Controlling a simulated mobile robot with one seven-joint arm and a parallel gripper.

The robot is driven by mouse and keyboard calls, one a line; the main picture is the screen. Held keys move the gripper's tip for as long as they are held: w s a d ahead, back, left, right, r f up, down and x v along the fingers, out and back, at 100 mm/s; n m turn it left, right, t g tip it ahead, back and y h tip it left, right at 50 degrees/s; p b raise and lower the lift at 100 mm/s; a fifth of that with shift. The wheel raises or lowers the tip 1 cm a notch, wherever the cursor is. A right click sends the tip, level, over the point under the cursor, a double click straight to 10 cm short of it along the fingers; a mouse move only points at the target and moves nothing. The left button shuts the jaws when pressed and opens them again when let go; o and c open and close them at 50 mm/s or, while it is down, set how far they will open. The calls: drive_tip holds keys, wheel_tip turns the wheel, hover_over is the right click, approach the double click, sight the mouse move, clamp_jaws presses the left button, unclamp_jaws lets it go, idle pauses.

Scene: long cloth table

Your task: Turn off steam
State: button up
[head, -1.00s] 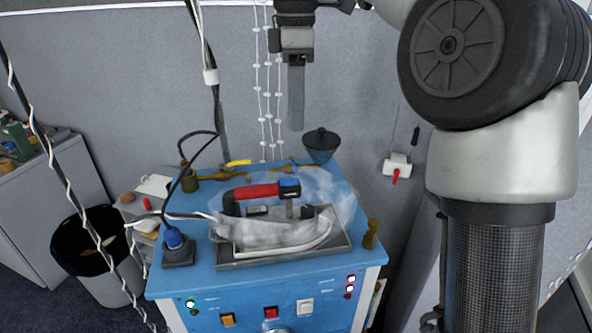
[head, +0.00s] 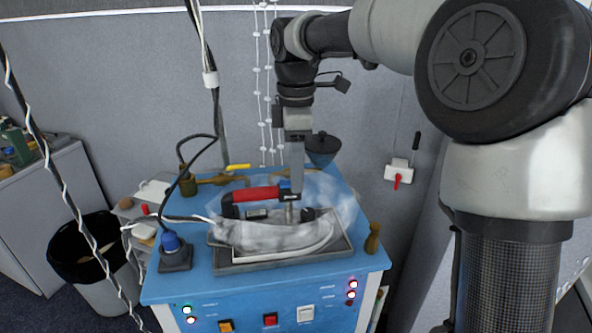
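A steam iron with a red and black handle (head: 255,194) rests on a grey tray (head: 233,266) on top of the blue machine (head: 200,284). Whitish steam (head: 262,234) spreads around the iron and hides much of its body. My gripper (head: 297,180) points down just above the right end of the handle. One flat grey finger shows edge-on, so its opening is hidden, and I cannot tell whether it touches the iron. The machine's front has an orange switch (head: 226,326), a red switch (head: 270,320), a white switch (head: 306,314) and several lit lamps.
A blue plug connector (head: 172,244) with a black cable stands at the machine's left. A black funnel (head: 322,145) is behind the iron, and a brass fitting (head: 373,238) is at the right edge. A wall switch with a red lever (head: 398,174) and a black bin (head: 85,262) flank the machine.

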drive_tip(key=shift+c, duration=0.3)
clamp_jaws()
drive_tip(key=shift+s+a+r+h+p, duration=0.15)
drive_tip(key=shift+a+r+h+p, duration=0.2)
drive_tip(key=shift+h+p, duration=0.6)
drive_tip(key=shift+a+f+h+p, duration=0.15)
drive_tip(key=shift+h+p, duration=0.2)
drive_tip(key=shift+p, duration=0.4)
drive_tip(key=shift+f+t, duration=0.1)
drive_tip(key=shift+t, duration=0.2)
drive_tip(key=shift+o, duration=0.3)
unclamp_jaws()
